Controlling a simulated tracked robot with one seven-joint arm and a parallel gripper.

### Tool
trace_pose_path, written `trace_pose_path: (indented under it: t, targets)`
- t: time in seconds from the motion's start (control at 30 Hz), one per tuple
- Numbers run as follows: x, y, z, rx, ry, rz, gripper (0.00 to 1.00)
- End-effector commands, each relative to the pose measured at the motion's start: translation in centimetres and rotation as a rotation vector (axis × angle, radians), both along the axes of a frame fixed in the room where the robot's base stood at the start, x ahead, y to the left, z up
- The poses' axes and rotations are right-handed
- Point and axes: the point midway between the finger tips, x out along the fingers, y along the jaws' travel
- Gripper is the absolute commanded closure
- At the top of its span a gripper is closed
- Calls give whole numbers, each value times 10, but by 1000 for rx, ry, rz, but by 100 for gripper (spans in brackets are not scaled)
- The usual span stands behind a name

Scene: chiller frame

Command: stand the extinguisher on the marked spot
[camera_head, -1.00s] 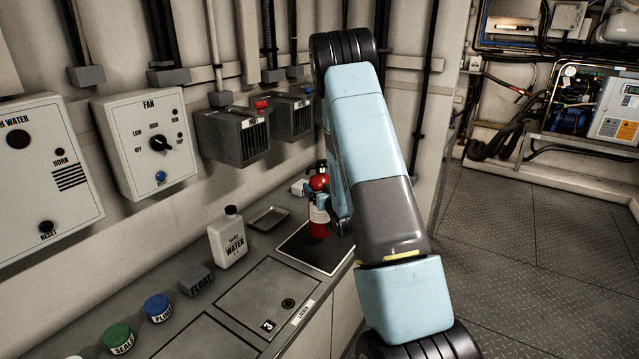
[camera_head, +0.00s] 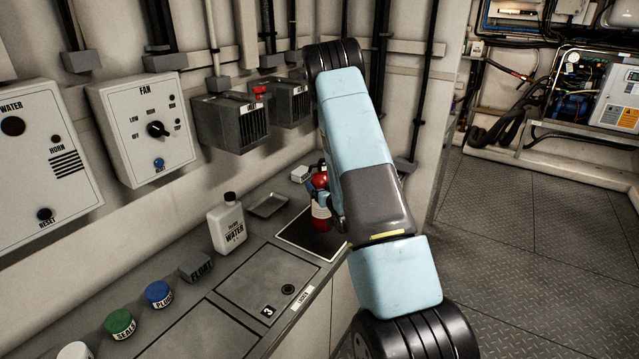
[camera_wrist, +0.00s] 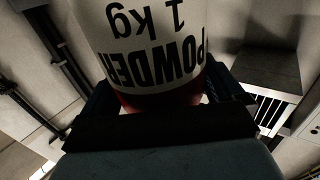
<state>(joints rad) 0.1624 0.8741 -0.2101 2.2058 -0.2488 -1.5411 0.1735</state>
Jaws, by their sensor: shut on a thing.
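The extinguisher (camera_head: 320,207) is a small red cylinder with a white label, upright over the back part of a dark square with a pale outline (camera_head: 300,238) on the counter. I take this square for the marked spot. I cannot tell whether the base touches it. My gripper (camera_head: 328,200) is shut on the extinguisher's body, partly hidden behind my own arm. In the wrist view the white label (camera_wrist: 150,45) reads "POWDER 1 kg" upside down, between the dark fingers of my gripper (camera_wrist: 160,100).
A white water bottle (camera_head: 227,226) and a shallow metal tray (camera_head: 268,205) stand left of the square. A grey float block (camera_head: 196,267) and several lidded jars line the counter's left. Grey vented boxes (camera_head: 232,122) jut from the wall above.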

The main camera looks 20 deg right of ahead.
Motion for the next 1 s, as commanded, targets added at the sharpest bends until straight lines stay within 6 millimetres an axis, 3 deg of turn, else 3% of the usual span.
trace_pose_path:
  t: [0.1, 0.13, 0.4, 0.57, 1.0]
  targets:
    - [1, 0, 2, -1, -5, 0, 90]
    - [0, 0, 0, 0, 2, 0, 3]
    - [-1, 0, 0, 0, 2, 0, 0]
    - [-12, 1, 0, 1, 4, -1, 0]
    - [-91, 5, -1, 1, 4, 0, 0]
